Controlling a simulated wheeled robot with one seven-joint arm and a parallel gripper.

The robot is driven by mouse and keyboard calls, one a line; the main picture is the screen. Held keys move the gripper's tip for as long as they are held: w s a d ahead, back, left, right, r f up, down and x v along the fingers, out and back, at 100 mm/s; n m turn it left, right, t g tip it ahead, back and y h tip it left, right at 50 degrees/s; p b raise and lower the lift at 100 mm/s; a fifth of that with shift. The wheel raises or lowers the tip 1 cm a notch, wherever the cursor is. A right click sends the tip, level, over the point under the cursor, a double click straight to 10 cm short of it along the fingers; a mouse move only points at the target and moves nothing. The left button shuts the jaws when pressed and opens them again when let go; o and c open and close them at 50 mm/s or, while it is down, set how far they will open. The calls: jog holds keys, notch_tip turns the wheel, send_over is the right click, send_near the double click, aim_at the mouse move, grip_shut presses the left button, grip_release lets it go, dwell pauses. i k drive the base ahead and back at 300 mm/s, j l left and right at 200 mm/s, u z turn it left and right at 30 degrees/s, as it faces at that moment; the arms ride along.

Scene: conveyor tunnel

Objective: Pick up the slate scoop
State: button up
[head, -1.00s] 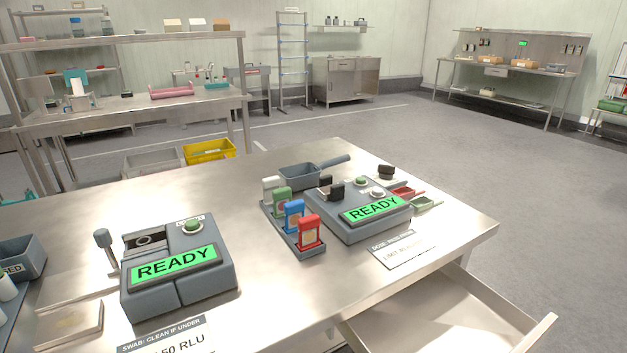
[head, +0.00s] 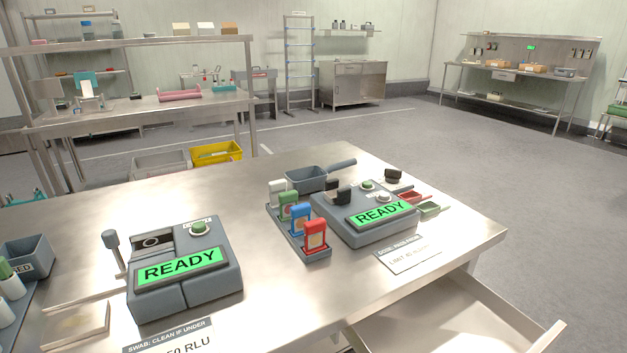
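The slate scoop (head: 306,180) lies on the metal table (head: 240,182), behind the rack of coloured pieces and the right-hand READY device. It has a box-like slate-grey bowl, and its handle (head: 342,163) points to the right and away. The bowl's lower front is partly hidden by the rack's pieces. A small red scoop (head: 410,197) and a small green scoop (head: 432,209) lie to the right of the device. My gripper is not in view.
The right READY device (head: 365,220) and the rack (head: 318,253) stand in front of the slate scoop. Another READY device (head: 185,275) stands at the left. An open drawer (head: 470,318) juts out at the front right. Open floor (head: 520,180) lies beyond the table.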

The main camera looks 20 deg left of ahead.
aim_at(325, 174)
jog(key=i+j+u, duration=0.25)
jog(key=i+j, duration=0.55)
jog(key=i+j+z, duration=0.1)
jog(key=j, duration=0.2)
jog(key=l+u, duration=0.15)
